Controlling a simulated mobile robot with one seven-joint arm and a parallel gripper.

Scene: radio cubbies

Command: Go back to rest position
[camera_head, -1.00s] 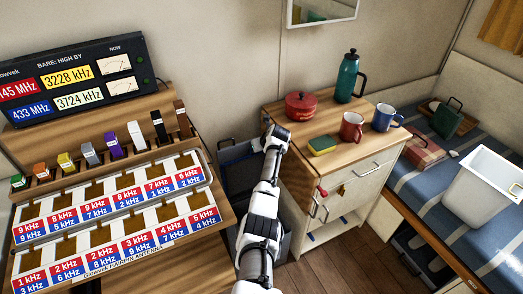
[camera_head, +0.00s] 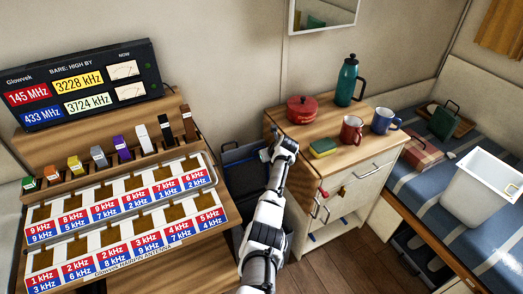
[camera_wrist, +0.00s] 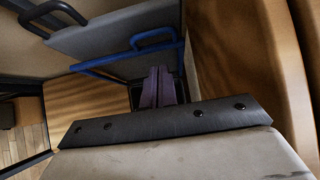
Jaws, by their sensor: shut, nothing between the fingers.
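My arm reaches up from the bottom middle of the head view, over the gap between the radio desk and the wooden-topped cabinet. My gripper (camera_head: 265,156) is at its far end, above the dark bin in that gap, and looks empty. In the wrist view, the narrow purple-grey fingers (camera_wrist: 160,86) stand close together beyond a dark bolted bar. The fingertips are small and partly hidden in the head view.
The radio desk at left holds a row of coloured blocks (camera_head: 98,155) above a labelled cubby rack (camera_head: 132,275). The cabinet (camera_head: 345,178) at right carries a red pot (camera_head: 301,110), sponge (camera_head: 322,148), mugs (camera_head: 351,130) and green flask (camera_head: 347,80). A white tub (camera_head: 480,190) sits on the bed.

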